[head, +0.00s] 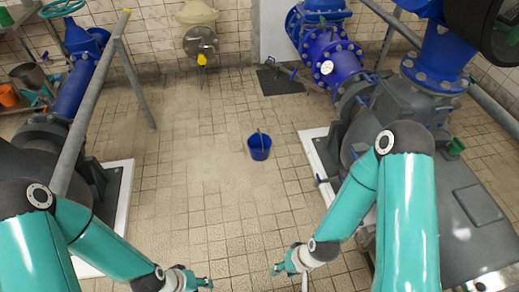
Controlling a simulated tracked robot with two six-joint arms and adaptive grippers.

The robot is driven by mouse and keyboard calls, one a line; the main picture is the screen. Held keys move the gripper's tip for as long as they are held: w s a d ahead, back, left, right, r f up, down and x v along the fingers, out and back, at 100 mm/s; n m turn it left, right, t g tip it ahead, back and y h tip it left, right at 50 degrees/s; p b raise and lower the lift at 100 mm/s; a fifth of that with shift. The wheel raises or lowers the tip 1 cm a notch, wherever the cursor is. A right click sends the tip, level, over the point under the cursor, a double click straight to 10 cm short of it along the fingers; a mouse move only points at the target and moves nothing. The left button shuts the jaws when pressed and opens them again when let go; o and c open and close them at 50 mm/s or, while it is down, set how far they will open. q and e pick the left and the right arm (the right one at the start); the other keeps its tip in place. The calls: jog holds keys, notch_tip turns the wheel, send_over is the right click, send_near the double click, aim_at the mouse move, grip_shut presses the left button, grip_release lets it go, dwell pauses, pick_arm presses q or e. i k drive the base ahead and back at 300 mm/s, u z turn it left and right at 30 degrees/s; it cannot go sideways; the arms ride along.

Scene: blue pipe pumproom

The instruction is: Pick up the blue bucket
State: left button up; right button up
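The blue bucket (259,148) stands upright on the tiled floor, a little right of the middle of the head view. A thin handle or stick rises from it. My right gripper (278,269) is at the bottom of the view, apart from the bucket, and points left. My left gripper (207,283) is at the bottom edge, left of the right one, also apart from the bucket. Both are small in view, and the gap between their fingers is not clear. I see nothing held in either.
Blue pipes and a large pump (468,200) stand on the right, with a pale plinth edge by the bucket. A grey railing (92,98) and more blue pipework (78,85) are on the left. A dark floor plate (280,81) lies behind. The middle floor is clear.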

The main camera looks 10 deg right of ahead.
aim_at(260, 144)
jog(key=z, duration=0.1)
jog(key=i, duration=2.05)
jog(key=u, duration=0.55)
